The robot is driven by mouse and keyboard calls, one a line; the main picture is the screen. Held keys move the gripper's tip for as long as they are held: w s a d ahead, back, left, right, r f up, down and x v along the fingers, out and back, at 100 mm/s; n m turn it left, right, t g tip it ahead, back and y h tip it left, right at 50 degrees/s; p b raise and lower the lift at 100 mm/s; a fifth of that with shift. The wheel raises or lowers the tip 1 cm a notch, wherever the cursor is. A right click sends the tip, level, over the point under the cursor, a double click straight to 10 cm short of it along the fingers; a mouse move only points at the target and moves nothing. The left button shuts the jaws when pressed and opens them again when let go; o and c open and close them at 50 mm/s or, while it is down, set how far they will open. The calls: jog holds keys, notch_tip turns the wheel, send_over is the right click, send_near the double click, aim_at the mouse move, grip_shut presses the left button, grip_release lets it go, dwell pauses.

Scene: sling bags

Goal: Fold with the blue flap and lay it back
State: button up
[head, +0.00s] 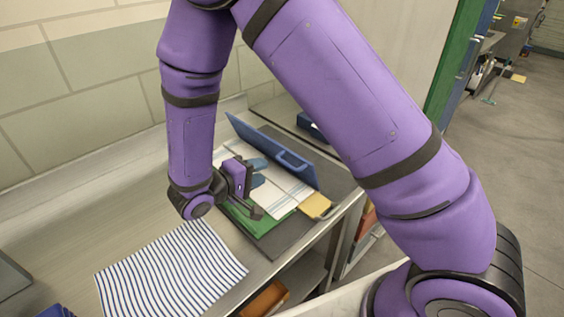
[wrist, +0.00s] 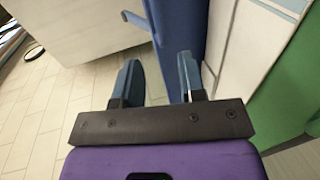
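The blue flap (head: 270,150) stands raised at the back of the dark folding board (head: 272,241), with a slotted handle at its upper edge. In the wrist view the blue flap (wrist: 182,25) rises just beyond my fingers. My gripper (head: 258,172) is over the board on the flap's near side, its two fingers apart. The wrist view also shows my gripper (wrist: 159,66) with a wide gap between the fingers; I cannot tell whether either touches the flap. White cloth with thin stripes (head: 287,186) lies on the board, partly hidden by my gripper.
A blue-and-white striped cloth (head: 170,272) lies on the metal bench (head: 75,225). The bench's left side is mostly clear; a tiled wall stands behind.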

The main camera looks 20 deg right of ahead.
aim_at(284, 162)
jog(key=x, duration=0.9)
jog(key=shift+d, duration=0.1)
grip_shut()
